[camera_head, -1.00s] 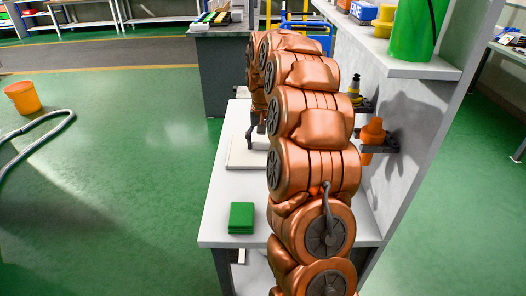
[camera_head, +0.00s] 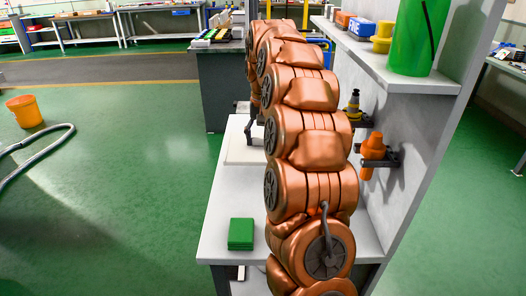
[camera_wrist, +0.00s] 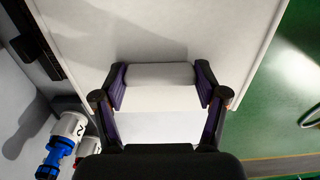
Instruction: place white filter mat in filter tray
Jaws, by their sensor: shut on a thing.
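In the wrist view, my gripper (camera_wrist: 160,88) is shut on a white, rounded piece (camera_wrist: 157,74), which I take to be the white filter mat. It lies crosswise between the two dark fingers. A large pale flat panel (camera_wrist: 220,28) with a raised edge is beyond it; this may be the filter tray, but I cannot tell. Whether the mat touches the panel is unclear. In the head view, my gripper (camera_head: 250,132) is mostly hidden by my copper arm, above or at a flat whitish piece (camera_head: 238,154) on the white table (camera_head: 222,195).
A green block (camera_head: 241,233) lies near the table's front edge. An orange fixture (camera_head: 372,150) is mounted on the grey wall to the right. Blue-and-white fittings (camera_wrist: 62,140) show at lower left in the wrist view.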

